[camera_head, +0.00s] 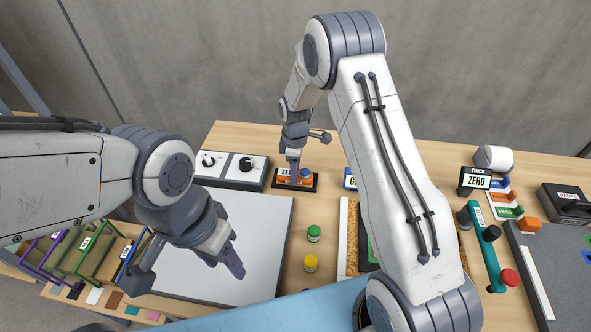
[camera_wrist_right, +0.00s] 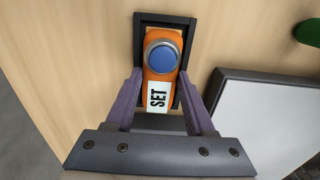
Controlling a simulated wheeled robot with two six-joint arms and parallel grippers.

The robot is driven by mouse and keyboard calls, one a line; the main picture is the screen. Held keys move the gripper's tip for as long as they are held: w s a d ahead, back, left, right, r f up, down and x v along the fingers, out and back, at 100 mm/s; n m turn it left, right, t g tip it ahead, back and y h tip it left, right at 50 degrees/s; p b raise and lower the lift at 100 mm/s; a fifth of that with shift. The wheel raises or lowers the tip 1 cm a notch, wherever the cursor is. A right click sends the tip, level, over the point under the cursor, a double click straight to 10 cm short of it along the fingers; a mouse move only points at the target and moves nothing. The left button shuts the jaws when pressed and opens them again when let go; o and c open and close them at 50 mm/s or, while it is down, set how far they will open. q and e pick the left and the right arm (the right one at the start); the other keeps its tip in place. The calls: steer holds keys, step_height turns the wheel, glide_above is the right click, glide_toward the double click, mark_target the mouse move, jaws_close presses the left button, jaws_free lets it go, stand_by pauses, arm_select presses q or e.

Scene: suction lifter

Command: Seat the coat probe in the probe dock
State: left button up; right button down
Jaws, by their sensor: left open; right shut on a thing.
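An orange block with a round blue top and a white SET label, which I take to be the coat probe (camera_wrist_right: 162,56), stands within a black frame, apparently the probe dock (camera_wrist_right: 166,18). My right gripper (camera_wrist_right: 158,82) is shut on the block, one finger at each side. In the head view, my right gripper (camera_head: 293,174) is at the dark dock base (camera_head: 277,186) at the back of the bench. How deep the block sits is hidden. My left gripper (camera_head: 226,266) is open and empty above the pale panel.
A box with two black knobs (camera_head: 229,169) stands left of the dock. The pale panel (camera_head: 265,225) lies in front. Green-capped (camera_head: 314,234) and yellow-capped (camera_head: 310,263) jars stand nearby. A THICK ZERO display (camera_head: 477,181) and a teal tool (camera_head: 485,250) are at right.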

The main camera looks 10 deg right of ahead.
steer(key=shift+f, duration=0.2)
steer(key=shift+c, duration=1.3)
jaws_free()
steer(key=shift+r, duration=0.1)
